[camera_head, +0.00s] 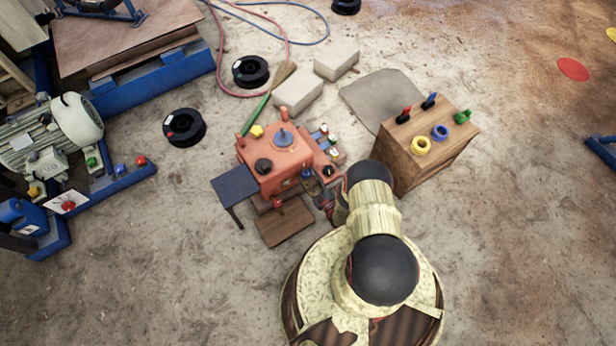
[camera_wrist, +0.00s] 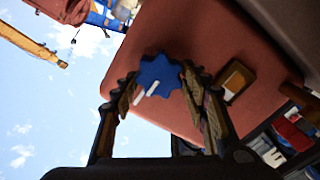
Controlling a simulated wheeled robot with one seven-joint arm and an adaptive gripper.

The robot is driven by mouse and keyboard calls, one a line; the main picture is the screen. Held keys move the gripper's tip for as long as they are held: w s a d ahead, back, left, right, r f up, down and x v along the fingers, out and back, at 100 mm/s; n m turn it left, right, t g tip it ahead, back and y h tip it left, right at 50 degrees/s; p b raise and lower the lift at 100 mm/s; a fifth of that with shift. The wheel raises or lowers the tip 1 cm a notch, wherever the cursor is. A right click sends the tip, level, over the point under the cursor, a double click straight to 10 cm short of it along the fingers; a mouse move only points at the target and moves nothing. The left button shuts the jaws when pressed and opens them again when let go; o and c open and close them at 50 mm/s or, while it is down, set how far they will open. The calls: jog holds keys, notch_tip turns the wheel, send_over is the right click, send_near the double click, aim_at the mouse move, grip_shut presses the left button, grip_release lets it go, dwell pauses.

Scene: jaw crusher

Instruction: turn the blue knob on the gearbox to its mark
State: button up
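The blue knob (camera_wrist: 160,76) shows in the wrist view as a lobed, star-like knob with a white line on it, in front of the reddish gearbox (camera_wrist: 195,38). A second short white stroke (camera_wrist: 138,97) shows just below it. My gripper (camera_wrist: 162,82) has one finger on each side of the knob, close to its lobes. I cannot tell whether both fingers touch it. In the head view my gripper (camera_head: 318,190) is at the right front corner of the orange-red gearbox (camera_head: 289,160). The knob is not clearly seen there. I cannot tell which stroke is the mark.
A blue dial (camera_head: 283,138) and a black knob (camera_head: 263,166) sit on the gearbox top. A dark side table (camera_head: 234,185) stands at its left. A wooden box (camera_head: 425,150) with coloured rings and handles stands right of my arm. Open floor lies at right.

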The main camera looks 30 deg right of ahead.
jog(key=o, duration=0.4)
jog(key=shift+r, duration=0.1)
jog(key=shift+r, duration=4.9)
